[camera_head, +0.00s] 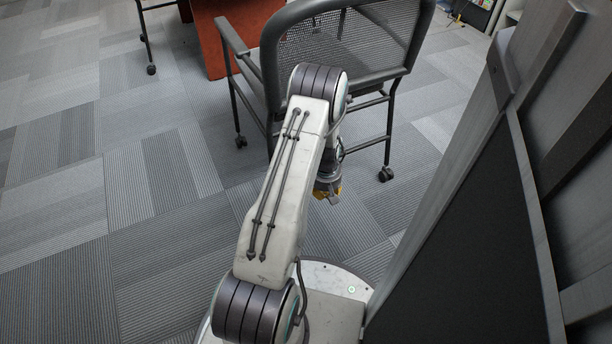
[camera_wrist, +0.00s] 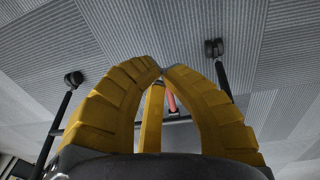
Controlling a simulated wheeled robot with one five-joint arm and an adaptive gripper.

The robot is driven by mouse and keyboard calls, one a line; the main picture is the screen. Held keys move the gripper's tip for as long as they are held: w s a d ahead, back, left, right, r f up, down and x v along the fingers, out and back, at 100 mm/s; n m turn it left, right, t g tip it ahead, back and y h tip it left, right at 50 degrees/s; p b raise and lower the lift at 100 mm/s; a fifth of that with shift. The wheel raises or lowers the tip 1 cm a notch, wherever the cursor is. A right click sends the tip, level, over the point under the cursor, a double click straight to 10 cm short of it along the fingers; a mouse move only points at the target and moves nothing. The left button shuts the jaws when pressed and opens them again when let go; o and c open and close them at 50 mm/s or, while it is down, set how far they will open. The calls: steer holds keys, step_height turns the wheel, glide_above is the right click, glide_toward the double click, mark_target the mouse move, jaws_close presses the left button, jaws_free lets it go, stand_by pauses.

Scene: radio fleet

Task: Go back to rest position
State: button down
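My gripper (camera_wrist: 161,70) has yellow ribbed fingers, and their tips meet in the wrist view. I see nothing held between them; a third finger shows behind the two front ones. In the head view, my arm reaches up and forward over my base, then bends down. My gripper (camera_head: 325,192) hangs at its end, partly hidden by the arm, above the carpet and in front of the chair (camera_head: 345,40).
The black mesh chair on casters stands just ahead. A red-brown desk (camera_head: 205,45) is behind it. A grey panel (camera_head: 480,200) rises close on the right. Open grey carpet (camera_head: 90,190) lies to the left.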

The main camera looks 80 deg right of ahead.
stand_by(0.4)
steer(key=w+a+r+n+p, duration=0.1)
steer(key=w+a+r+p, duration=0.25)
steer(key=w+r, duration=0.55)
steer(key=w+a+r+n+t+p, duration=0.15)
steer(key=w+r+p, duration=0.35)
steer(key=r, duration=0.7)
steer(key=w+a+r+n+g+p, duration=0.1)
steer(key=w+a+r+p, duration=0.5)
steer(key=r, duration=0.5)
steer(key=w+a+r+n+t+p, duration=0.1)
steer(key=w+a+r+p, duration=0.35)
steer(key=r, duration=0.45)
steer(key=w+a+r+n+t+p, duration=0.1)
steer(key=w+a+r+p, duration=0.2)
steer(key=a+r, duration=0.4)
steer(key=s+a+r+n+p, duration=0.1)
steer(key=s+a+r+p, duration=0.2)
steer(key=a+r+p, duration=0.2)
steer(key=s+a+r+n+p, duration=0.2)
steer(key=a+r+p, duration=0.3)
steer(key=a+r, duration=0.5)
steer(key=s+a+r+n+y+p, duration=0.1)
steer(key=s+a+r+p, duration=0.2)
steer(key=a+r+p, duration=0.2)
step_height(320, 180, up, 4)
steer(key=a+t, duration=0.1)
steer(key=a, duration=0.1)
steer(key=shift+s+a, duration=0.35)
steer(key=shift+w, duration=0.1)
